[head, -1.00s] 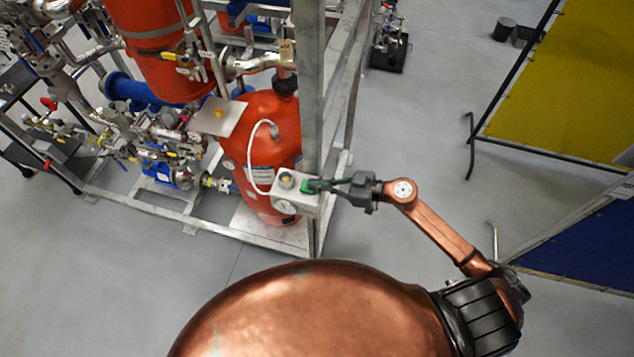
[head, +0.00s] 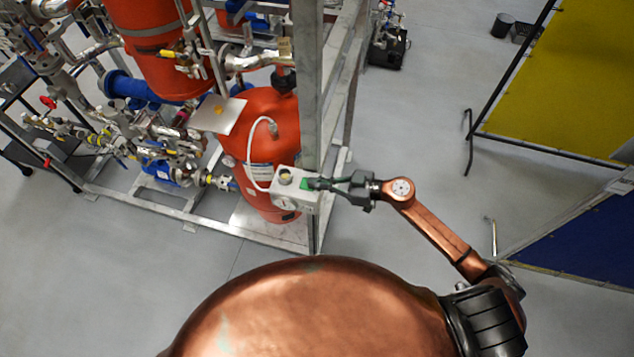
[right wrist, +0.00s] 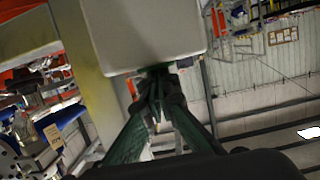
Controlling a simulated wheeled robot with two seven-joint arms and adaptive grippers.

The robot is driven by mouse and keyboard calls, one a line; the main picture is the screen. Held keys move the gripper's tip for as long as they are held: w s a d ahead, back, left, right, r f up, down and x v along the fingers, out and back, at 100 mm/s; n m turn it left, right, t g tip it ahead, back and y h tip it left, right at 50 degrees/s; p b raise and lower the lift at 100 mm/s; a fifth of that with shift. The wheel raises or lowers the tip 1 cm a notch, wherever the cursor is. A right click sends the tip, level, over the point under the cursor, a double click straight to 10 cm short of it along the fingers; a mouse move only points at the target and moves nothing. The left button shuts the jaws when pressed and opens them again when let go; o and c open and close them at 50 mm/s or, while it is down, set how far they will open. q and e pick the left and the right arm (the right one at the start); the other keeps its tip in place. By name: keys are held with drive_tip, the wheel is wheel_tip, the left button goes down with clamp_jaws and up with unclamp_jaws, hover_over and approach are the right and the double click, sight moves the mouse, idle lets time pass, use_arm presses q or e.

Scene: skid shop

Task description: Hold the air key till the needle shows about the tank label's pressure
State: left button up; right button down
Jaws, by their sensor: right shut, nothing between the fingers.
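The orange-red tank (head: 268,125) stands on the skid frame, with a white label (head: 262,172) on its front that is too small to read. A pale control box (head: 297,190) sits beside the post, joined to the tank by a white hose. A green key (head: 308,184) is on its top. A round gauge (head: 286,204) is on its front; I cannot read its needle. My right gripper (head: 318,184) is shut and empty, its fingertips at the green key. My left gripper is not in view.
Pipes and valves (head: 165,140) crowd the left. Yellow (head: 565,80) and blue (head: 585,245) panels stand at the right. The grey floor between skid and panels is open.

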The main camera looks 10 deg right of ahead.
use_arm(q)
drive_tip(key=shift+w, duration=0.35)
use_arm(e)
drive_tip(key=shift+s+f+g, duration=0.25)
drive_tip(key=shift+f+g, duration=0.05)
drive_tip(key=shift+f, duration=0.5)
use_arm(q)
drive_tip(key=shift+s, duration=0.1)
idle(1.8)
use_arm(e)
wheel_tip(320, 180, up, 5)
drive_tip(key=p, duration=0.5)
drive_tip(key=shift+w+r, duration=0.1)
drive_tip(key=shift+w, duration=0.05)
drive_tip(key=shift+d+r+p, duration=0.2)
drive_tip(key=shift+r+p, duration=0.1)
drive_tip(key=shift+p, duration=0.2)
use_arm(q)
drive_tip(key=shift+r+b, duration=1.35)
drive_tip(key=shift+b, duration=0.3)
use_arm(e)
drive_tip(key=v, duration=0.9)
drive_tip(key=shift+s+d, duration=0.2)
drive_tip(key=shift+s, duration=0.05)
